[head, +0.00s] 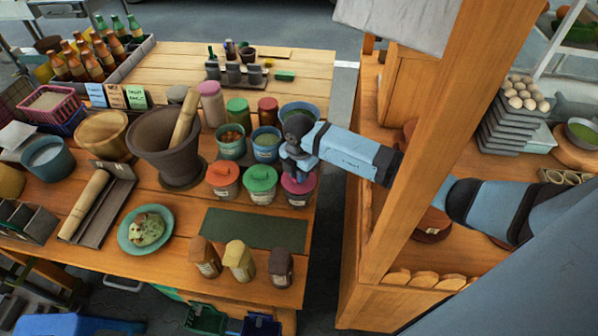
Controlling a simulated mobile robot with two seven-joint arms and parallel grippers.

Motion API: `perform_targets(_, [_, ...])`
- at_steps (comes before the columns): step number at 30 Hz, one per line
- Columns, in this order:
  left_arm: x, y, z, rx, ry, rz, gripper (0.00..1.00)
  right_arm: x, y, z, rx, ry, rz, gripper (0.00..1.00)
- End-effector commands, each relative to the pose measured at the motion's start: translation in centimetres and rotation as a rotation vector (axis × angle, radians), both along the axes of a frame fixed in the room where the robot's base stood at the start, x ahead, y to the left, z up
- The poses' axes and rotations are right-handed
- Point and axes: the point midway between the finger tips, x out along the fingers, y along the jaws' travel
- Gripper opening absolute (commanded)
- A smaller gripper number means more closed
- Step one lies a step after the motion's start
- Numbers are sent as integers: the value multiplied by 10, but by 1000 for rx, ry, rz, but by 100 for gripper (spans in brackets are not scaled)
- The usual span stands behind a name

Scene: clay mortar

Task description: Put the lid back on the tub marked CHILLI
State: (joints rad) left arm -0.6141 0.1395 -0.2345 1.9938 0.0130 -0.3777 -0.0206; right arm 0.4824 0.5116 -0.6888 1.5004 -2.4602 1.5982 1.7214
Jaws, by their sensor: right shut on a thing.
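Three lidded tubs stand in a row on the wooden table: one with a red lid (222,173), one with a green lid (261,178) and a tub (298,200) under a magenta lid (299,186). Their white labels are too small to read, so I cannot tell which is marked CHILLI. My right gripper (297,172) points down and is shut on the magenta lid, hiding part of its top. The lid is at this tub's rim; I cannot tell whether it is fully seated. My left gripper is not in view.
A large mortar (176,147) stands left.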

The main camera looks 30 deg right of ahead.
Motion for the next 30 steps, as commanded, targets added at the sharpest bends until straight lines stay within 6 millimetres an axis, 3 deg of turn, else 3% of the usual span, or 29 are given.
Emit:
perform_targets(29, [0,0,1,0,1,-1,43,0,0,-2,0,1,0,0])
perform_targets(30, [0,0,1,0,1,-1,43,0,0,-2,0,1,0,21])
